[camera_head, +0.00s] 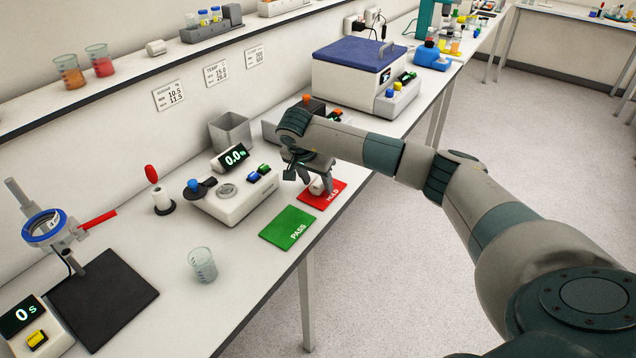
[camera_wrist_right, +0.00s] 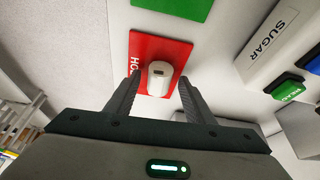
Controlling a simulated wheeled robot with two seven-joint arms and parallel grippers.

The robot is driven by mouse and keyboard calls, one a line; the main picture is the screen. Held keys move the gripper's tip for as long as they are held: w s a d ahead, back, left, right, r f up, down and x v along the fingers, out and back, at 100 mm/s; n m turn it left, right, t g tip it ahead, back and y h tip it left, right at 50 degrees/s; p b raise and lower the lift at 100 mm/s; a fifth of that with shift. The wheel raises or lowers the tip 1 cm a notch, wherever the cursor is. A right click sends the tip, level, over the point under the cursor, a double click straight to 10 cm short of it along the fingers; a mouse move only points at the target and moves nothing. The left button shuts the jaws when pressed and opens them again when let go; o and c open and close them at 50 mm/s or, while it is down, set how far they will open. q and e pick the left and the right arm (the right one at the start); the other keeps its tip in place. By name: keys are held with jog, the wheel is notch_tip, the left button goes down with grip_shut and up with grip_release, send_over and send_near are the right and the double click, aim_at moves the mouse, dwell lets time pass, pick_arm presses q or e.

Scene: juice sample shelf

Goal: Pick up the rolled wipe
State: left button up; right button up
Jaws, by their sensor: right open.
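A short white roll (camera_wrist_right: 160,78), which looks like the rolled wipe, lies on the red HOLD mat (camera_wrist_right: 176,50) in the right wrist view. Its end with a small dark slot faces the camera. It also shows in the head view (camera_head: 317,186), partly hidden by the gripper. My right gripper (camera_wrist_right: 157,82) is open, with one finger on each side of the roll and gaps between. In the head view my right gripper (camera_head: 313,186) is low over the red mat (camera_head: 336,193). My left gripper is out of view.
A green PASS mat (camera_head: 287,228) lies beside the red one. A white meter (camera_head: 238,195) stands left of the gripper. A clear beaker (camera_head: 202,265) stands near the front edge. A similar white roll (camera_head: 155,47) lies on the upper shelf (camera_head: 120,77).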

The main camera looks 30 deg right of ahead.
aim_at(319, 179)
dwell(0.4)
jog(key=c, duration=1.1)
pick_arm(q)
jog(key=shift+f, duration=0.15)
pick_arm(e)
jog(key=shift+r, duration=0.1)
